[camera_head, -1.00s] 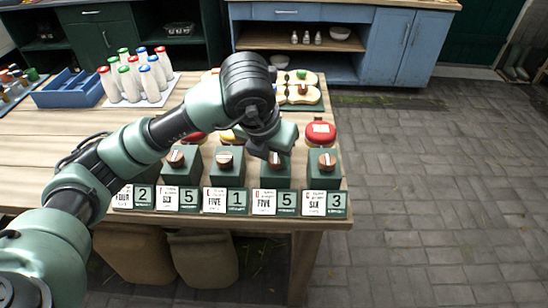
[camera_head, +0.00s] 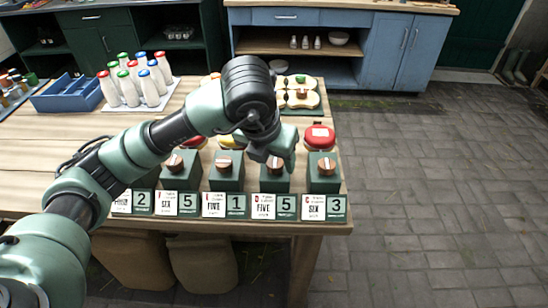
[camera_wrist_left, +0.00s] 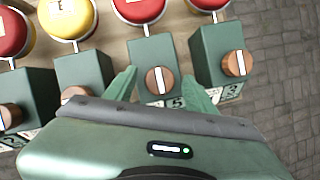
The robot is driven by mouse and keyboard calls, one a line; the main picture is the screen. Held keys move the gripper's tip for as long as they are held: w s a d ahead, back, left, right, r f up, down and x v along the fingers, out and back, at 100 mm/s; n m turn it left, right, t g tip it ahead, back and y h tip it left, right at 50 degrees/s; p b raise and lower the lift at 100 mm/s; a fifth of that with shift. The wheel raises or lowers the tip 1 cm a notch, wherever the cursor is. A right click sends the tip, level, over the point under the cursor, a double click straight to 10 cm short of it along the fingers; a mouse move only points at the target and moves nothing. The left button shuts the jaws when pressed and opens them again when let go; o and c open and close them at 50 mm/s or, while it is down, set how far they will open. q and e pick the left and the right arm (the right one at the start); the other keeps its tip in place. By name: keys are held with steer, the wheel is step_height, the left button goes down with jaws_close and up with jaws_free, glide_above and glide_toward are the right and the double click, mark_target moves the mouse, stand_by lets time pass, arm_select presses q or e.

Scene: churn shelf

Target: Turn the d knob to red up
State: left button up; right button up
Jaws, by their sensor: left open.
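A row of green blocks with round brown knobs stands along the table's front edge. No letter d is readable on them. The knob second from the right (camera_head: 275,163) sits on its block (camera_head: 275,184) behind a card reading FIVE 5. It also shows in the left wrist view (camera_wrist_left: 160,80), with a pale bar running nearly along the picture's height; no red mark is clear. My left gripper (camera_head: 281,158) is open above this block. In the left wrist view its fingers (camera_wrist_left: 163,92) lie either side of the knob; contact cannot be told. My right gripper is out of view.
A neighbouring knob (camera_head: 326,166) stands close on the right, another knob (camera_head: 224,164) on the left. Red domes (camera_head: 319,137) and a yellow dome (camera_wrist_left: 68,16) sit behind the blocks. Capped bottles (camera_head: 130,84) and a blue crate (camera_head: 70,94) stand farther back left.

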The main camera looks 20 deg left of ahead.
arm_select(q)
steer(key=v, duration=0.7)
steer(key=shift+s+r, duration=0.2)
steer(key=shift+r, duration=0.15)
